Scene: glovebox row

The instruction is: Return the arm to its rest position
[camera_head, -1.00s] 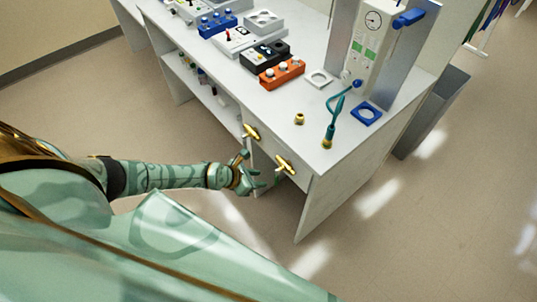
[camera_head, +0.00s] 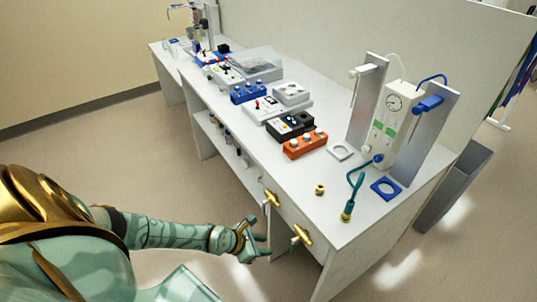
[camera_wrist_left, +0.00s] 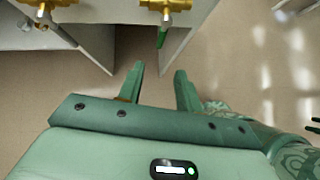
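My left arm comes in from the left in the head view. Its green left gripper (camera_head: 258,240) hangs in free air in front of the bench's near side, left of and below the two brass valves. In the left wrist view its two fingers (camera_wrist_left: 159,68) are spread apart with only floor between them, so it is open and empty. The brass valves, one (camera_head: 271,198) to the left and one (camera_head: 302,235) with a green handle to the right, stick out from the bench front, apart from the fingers.
The white bench (camera_head: 330,222) is close to the left gripper. On it stand an orange block (camera_head: 305,146), a blue ring plate (camera_head: 385,188), a brass nut (camera_head: 320,189) and a gauge column (camera_head: 393,125). A grey bin (camera_head: 455,185) stands beyond. The floor on the left is clear.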

